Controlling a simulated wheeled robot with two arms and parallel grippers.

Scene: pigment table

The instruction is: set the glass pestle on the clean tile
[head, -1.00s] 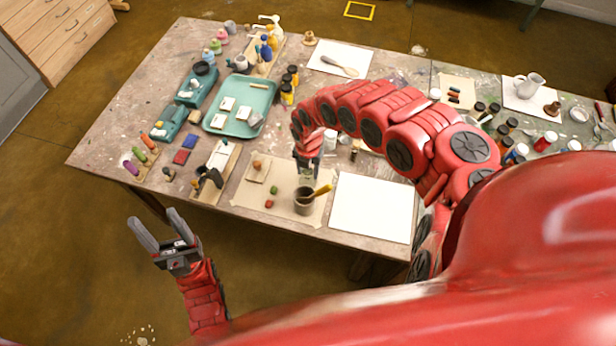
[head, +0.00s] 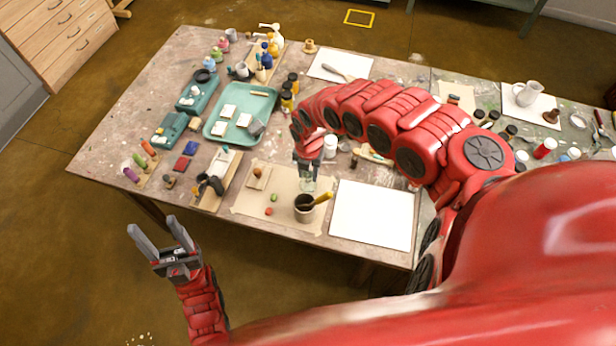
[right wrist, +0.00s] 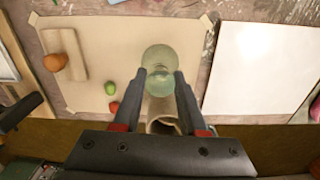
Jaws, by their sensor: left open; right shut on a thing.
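The glass pestle (right wrist: 158,58), pale green and see-through, is between the fingers of my right gripper (right wrist: 164,85), which is shut on it. The pestle shows there only as a small pale shape (head: 309,186). The clean tile (head: 372,214), a plain white square, lies bare to the right of the mug; it also shows in the right wrist view (right wrist: 262,70). My left gripper (head: 176,254) is open and empty, off the table's front edge.
The tan sheet (head: 245,208) holds a small board, a brown lump, a green and a red lump. A teal tray (head: 214,129) stands further back left. A white jar (head: 330,147) stands behind the right gripper.

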